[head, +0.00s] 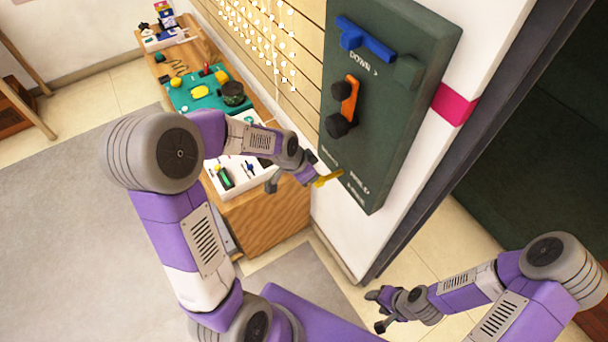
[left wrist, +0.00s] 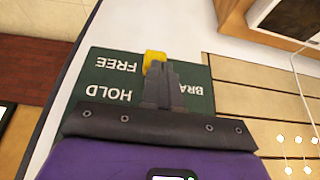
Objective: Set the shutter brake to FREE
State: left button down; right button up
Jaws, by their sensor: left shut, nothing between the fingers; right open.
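A dark green panel (head: 385,120) is fixed to the white wall. A yellow brake lever (head: 329,179) sticks out low on it, beside small white lettering that reads HOLD. My left gripper (head: 316,178) is shut and empty, right at the lever. In the left wrist view the upside-down words FREE and HOLD and part of BRAKE show on the panel. There the yellow lever (left wrist: 153,58) shows just beyond the shut fingertips (left wrist: 160,68), which hide part of it; I cannot tell whether they touch. My right gripper (head: 377,311) is open and empty, low and away from the panel.
Higher on the panel are a blue handle (head: 364,40) near the word DOWN and an orange lever (head: 349,96) between black knobs. A wooden bench (head: 265,212) with trays and tools stands left of the panel. A dark doorway (head: 535,150) lies to the right.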

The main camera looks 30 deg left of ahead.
pick_arm(q)
notch_tip(320, 180, down, 8)
jog(key=s+b, duration=0.1)
jog(key=b, duration=0.6)
jog(key=shift+a+f, duration=0.2)
jog(key=shift+a, duration=0.15)
pick_arm(e)
notch_tip(320, 180, down, 8)
jog(key=shift+a, duration=0.15)
pick_arm(q)
jog(key=shift+s, duration=0.1)
pick_arm(e)
jog(key=shift+f, duration=0.15)
dwell(0.6)
